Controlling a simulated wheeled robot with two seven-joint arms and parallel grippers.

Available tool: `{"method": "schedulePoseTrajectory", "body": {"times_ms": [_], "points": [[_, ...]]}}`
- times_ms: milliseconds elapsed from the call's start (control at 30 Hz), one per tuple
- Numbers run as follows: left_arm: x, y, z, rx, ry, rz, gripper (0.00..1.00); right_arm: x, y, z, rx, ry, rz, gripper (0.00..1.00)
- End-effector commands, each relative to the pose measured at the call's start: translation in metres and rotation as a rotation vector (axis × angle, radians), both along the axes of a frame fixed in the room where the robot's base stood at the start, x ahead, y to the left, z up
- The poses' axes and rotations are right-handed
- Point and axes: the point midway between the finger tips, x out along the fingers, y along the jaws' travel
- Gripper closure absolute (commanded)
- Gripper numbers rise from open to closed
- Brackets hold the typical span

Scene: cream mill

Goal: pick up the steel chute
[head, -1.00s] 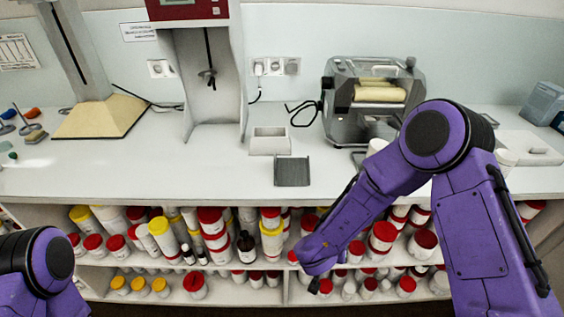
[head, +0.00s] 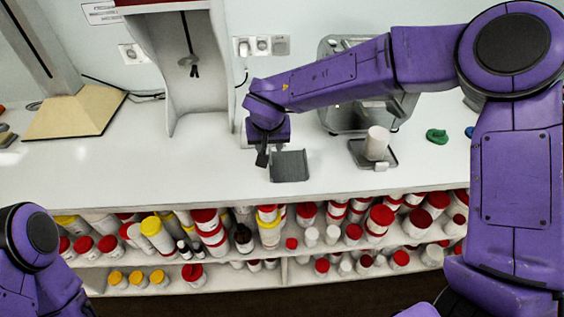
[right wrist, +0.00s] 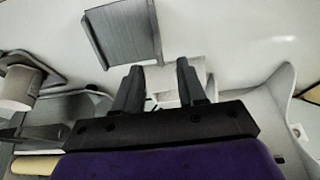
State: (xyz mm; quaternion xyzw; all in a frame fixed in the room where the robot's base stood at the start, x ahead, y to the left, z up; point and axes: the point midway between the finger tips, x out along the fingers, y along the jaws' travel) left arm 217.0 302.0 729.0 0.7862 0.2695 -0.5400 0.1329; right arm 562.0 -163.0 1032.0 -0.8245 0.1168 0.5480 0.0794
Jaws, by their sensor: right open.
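The steel chute (head: 290,167) is a dark grey, flat tray with low raised edges, lying on the white counter near its front edge. It also shows at the top of the right wrist view (right wrist: 125,35). My right gripper (head: 262,158) is just left of the chute in the head view, pointing down. In the right wrist view its two fingers (right wrist: 159,68) are apart with nothing held, and the chute is beyond their tips, up and to the left. Only part of my left arm shows at the lower left; its gripper is out of view.
A pale box (right wrist: 185,82) shows behind the fingers. A white cup (head: 377,143) stands on a small tray (head: 358,153) to the right, before the steel roller machine (head: 336,117), which my right arm partly covers. Shelves of jars lie below the counter (head: 120,175).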

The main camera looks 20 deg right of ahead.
Motion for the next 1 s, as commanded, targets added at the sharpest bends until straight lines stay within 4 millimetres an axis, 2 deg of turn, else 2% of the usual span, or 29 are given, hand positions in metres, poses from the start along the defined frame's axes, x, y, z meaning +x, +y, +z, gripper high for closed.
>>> {"method": "schedulePoseTrajectory", "body": {"times_ms": [333, 433, 600, 667, 733, 1000], "points": [[0.001, 0.0, 0.012, 0.0, -0.001, 0.0, 0.0, 0.023, -0.007, -0.05, -0.003, 0.004, 0.003, 0.6], [0.001, 0.0, 0.012, 0.0, -0.001, 0.0, 0.0, 0.025, -0.006, -0.057, -0.001, 0.004, 0.006, 0.6], [0.0, 0.0, 0.012, 0.0, -0.001, 0.0, 0.0, 0.025, -0.006, -0.057, 0.0, 0.002, 0.005, 0.6], [0.0, 0.0, 0.012, 0.0, -0.001, 0.0, 0.0, 0.025, -0.006, -0.057, -0.001, 0.002, 0.005, 0.76], [0.0, 0.0, 0.012, 0.0, -0.001, 0.0, 0.0, 0.025, -0.006, -0.057, -0.001, 0.002, 0.005, 0.99], [0.0, 0.0, 0.012, 0.0, -0.001, 0.0, 0.0, 0.025, -0.006, -0.057, -0.001, 0.003, 0.005, 1.0]]}}
